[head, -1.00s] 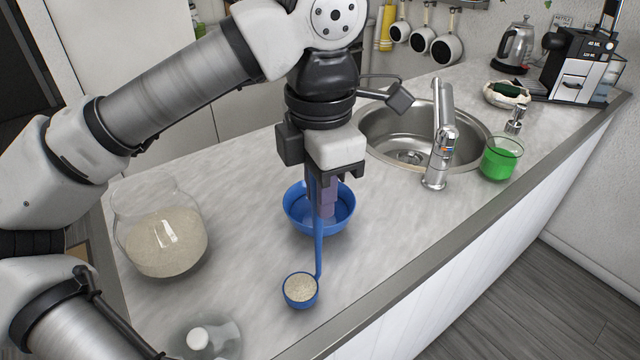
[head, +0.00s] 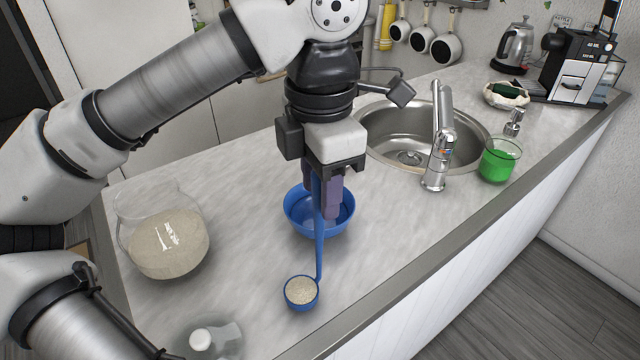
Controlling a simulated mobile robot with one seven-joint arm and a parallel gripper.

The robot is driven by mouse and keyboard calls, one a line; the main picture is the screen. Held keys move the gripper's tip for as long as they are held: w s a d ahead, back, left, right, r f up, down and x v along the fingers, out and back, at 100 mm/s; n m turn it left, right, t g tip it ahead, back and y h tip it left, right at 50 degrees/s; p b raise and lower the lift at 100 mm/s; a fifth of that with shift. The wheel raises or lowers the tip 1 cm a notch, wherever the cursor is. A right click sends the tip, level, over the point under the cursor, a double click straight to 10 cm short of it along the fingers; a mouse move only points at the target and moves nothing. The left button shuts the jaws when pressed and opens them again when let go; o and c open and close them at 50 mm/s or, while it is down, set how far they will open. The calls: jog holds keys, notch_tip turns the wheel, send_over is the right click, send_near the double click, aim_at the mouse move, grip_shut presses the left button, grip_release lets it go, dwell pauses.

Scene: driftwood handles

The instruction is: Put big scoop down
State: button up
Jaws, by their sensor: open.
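The big scoop (head: 301,293) is blue, with a round cup full of pale grains and a long upright handle. Its cup is at the front of the counter, and its handle rises to my gripper (head: 326,211). My gripper points down with its fingers apart, around or beside the upper handle; I cannot tell whether they touch it. A blue bowl (head: 345,222) stands behind the handle and fingers, partly hidden by them.
A glass jar of grains (head: 168,245) stands at left, and a clear bottle with a white cap (head: 201,339) at the front. The sink (head: 385,160), faucet (head: 440,150) and green-filled glass (head: 498,162) are to the right. Counter right of the scoop is clear.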

notch_tip(320, 180, up, 12)
jog(key=p, duration=0.3)
jog(key=shift+f, duration=0.1)
